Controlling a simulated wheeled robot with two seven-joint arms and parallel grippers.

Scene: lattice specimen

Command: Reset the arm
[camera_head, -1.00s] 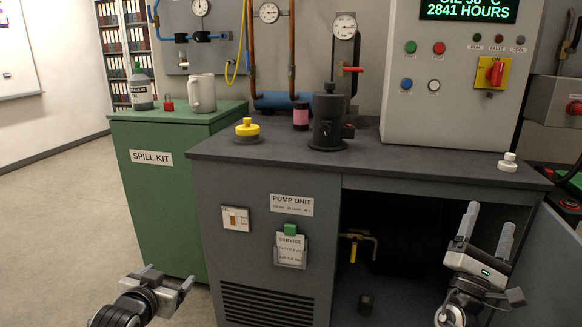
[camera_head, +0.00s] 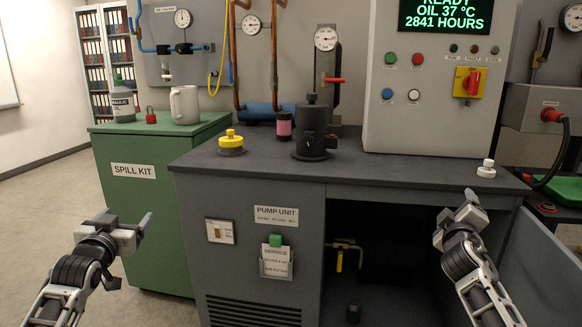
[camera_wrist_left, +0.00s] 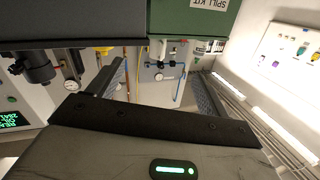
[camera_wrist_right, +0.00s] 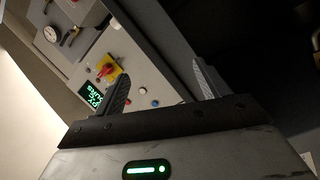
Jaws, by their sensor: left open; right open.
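My left gripper (camera_head: 140,228) is in front of the green spill kit cabinet in the head view. It is empty, and its two fingers stand apart in the left wrist view (camera_wrist_left: 158,85). My right gripper (camera_head: 456,212) is in front of the pump unit's right part, below the worktop's front edge. It is empty, and its fingers stand apart in the right wrist view (camera_wrist_right: 160,85). Neither gripper touches anything that I can see.
The dark worktop (camera_head: 400,167) carries a yellow-topped part (camera_head: 231,142), a black cylinder (camera_head: 312,130) and a small white knob (camera_head: 487,168). Open floor lies at left.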

